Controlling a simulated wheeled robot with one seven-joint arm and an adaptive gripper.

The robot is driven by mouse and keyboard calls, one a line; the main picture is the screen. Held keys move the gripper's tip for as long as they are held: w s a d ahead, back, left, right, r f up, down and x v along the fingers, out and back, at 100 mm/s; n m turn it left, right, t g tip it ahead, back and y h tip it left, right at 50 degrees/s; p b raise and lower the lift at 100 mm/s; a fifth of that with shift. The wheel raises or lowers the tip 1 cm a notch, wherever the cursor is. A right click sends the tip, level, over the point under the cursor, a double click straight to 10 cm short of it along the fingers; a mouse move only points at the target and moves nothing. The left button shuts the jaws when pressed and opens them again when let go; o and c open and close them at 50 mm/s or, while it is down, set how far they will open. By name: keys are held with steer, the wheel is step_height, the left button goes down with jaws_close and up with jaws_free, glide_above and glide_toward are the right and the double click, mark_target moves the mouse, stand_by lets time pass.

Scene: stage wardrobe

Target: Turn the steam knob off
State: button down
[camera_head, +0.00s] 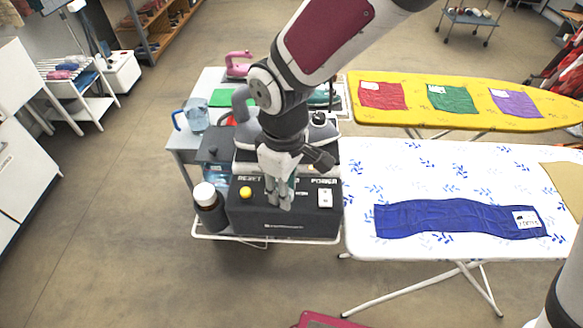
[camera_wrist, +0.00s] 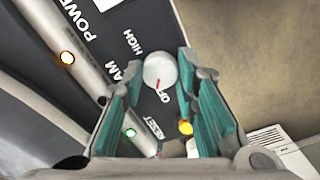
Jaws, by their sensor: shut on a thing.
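The steam knob (camera_wrist: 158,68) is round and white with a short red mark, on the dark panel of the steam station (camera_head: 285,221). In the wrist view its red mark points roughly toward the OFF label (camera_wrist: 166,97); the HIGH label (camera_wrist: 131,42) is on another side. My gripper (camera_wrist: 160,70) has its green-padded fingers on either side of the knob and is shut on it. In the head view my gripper (camera_head: 280,200) reaches down to the panel's front between the RESET and POWER labels and hides the knob.
A yellow button (camera_head: 245,193) is left of my gripper and a white power switch (camera_head: 325,197) is right. A dark bottle (camera_head: 209,213) stands left of the station. An ironing board (camera_head: 360,165) with a blue cloth (camera_head: 460,219) is close on the right.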

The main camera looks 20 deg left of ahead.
steer(key=shift+n, duration=1.6)
steer(key=c, duration=1.2)
jaws_free()
steer(key=shift+c, duration=0.2)
steer(key=shift+r, duration=0.1)
step_height(320, 180, up, 12)
